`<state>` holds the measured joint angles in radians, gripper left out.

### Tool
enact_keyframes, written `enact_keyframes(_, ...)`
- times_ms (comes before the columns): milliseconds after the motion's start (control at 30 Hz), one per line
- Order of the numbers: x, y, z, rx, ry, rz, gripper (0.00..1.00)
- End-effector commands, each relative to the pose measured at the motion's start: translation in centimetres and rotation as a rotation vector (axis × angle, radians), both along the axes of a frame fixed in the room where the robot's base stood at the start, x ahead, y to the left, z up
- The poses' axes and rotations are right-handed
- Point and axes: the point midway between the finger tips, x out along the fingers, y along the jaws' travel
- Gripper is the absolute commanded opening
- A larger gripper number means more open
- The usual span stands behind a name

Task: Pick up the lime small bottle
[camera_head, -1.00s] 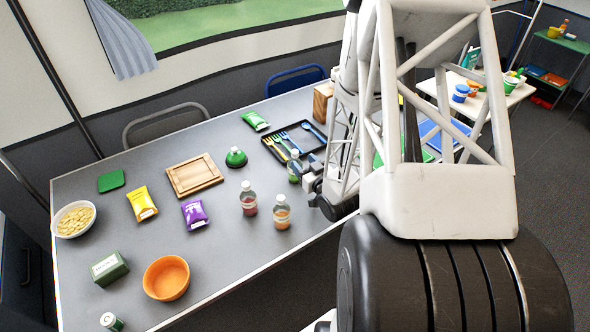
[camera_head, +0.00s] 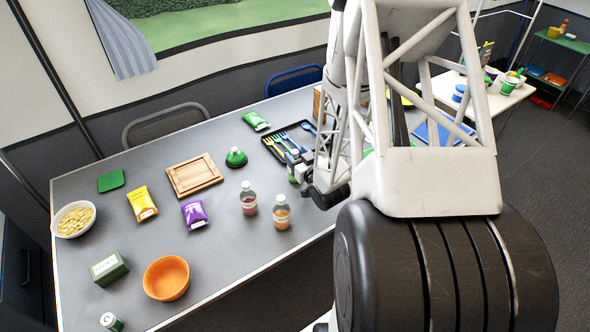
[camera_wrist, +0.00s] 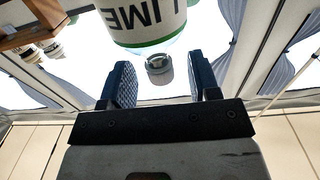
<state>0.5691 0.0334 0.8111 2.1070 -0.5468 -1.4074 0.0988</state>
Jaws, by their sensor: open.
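The lime small bottle (camera_head: 293,173) stands on the table beside the front of the cutlery tray, partly covered by my gripper (camera_head: 299,159). In the wrist view the bottle (camera_wrist: 145,22) fills the top middle, with an upside-down "LIME" label, a green band and a grey cap. My gripper (camera_wrist: 160,78) is open there, one finger on each side of the cap. Clear gaps show between the cap and both fingers. I cannot tell how deep the bottle sits between them.
A black cutlery tray (camera_head: 296,126) lies just behind the bottle. A red bottle (camera_head: 249,200) and an orange bottle (camera_head: 282,213) stand to the left and front.

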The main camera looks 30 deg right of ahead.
Motion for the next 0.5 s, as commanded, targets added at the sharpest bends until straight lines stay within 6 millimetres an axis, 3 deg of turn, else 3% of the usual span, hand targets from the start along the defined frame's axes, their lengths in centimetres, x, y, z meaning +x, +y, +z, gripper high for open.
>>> enact_keyframes(233,2.5,0.0,0.0,0.000,-0.001,0.001,0.56)
enact_keyframes(500,2.9,-0.1,0.1,0.000,-0.001,0.000,0.56)
